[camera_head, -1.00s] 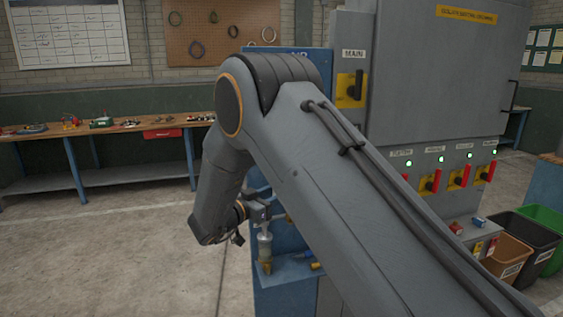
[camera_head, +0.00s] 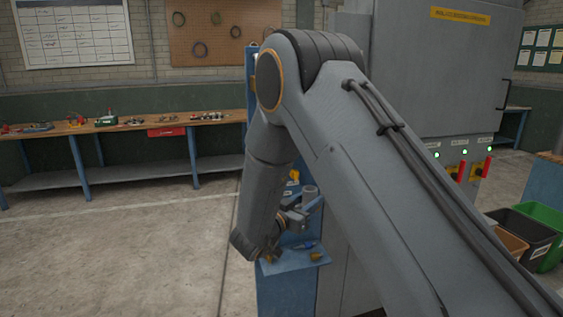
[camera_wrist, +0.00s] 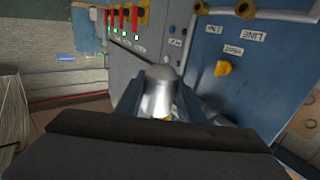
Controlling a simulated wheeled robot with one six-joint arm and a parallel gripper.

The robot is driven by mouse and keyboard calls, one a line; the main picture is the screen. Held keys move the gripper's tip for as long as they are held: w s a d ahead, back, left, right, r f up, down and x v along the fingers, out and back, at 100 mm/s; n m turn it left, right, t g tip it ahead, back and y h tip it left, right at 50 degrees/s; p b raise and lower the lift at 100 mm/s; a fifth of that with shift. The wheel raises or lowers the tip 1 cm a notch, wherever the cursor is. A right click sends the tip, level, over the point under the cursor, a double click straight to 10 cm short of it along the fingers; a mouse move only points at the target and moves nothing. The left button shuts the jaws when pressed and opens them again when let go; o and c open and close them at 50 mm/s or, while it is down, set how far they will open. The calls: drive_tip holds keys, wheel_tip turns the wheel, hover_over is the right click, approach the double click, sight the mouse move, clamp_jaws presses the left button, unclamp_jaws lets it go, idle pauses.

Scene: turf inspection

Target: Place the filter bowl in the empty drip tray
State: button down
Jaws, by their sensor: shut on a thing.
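The filter bowl is a silver-grey metal cylinder (camera_wrist: 158,97) between my gripper's fingers in the wrist view. My gripper (camera_wrist: 157,110) is shut on it. In the head view my gripper (camera_head: 297,215) is in front of the blue panel, with a grey cup-like part (camera_head: 310,193) at its fingertips. The arm hides part of this area. A small blue shelf (camera_head: 285,266) sticks out below my gripper, apart from it. A brass piece (camera_head: 316,256) and a small blue item (camera_head: 305,245) lie on it. I cannot tell which thing is the empty drip tray.
A grey cabinet (camera_head: 440,70) with red handles stands right of the panel. The panel bears a yellow knob (camera_wrist: 228,68) and a metal pipe (camera_wrist: 275,15). Bins (camera_head: 525,230) stand at the right. A workbench (camera_head: 100,126) runs along the back. Floor at left is clear.

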drive_tip(key=s+d+f+n+t+y, duration=0.3)
drive_tip(key=s+d+f+y, duration=0.3)
drive_tip(key=s+d, duration=0.5)
drive_tip(key=shift+f+n+b, duration=0.35)
drive_tip(key=shift+f+n, duration=0.35)
drive_tip(key=shift+f, duration=0.45)
drive_tip(key=shift+d, duration=0.1)
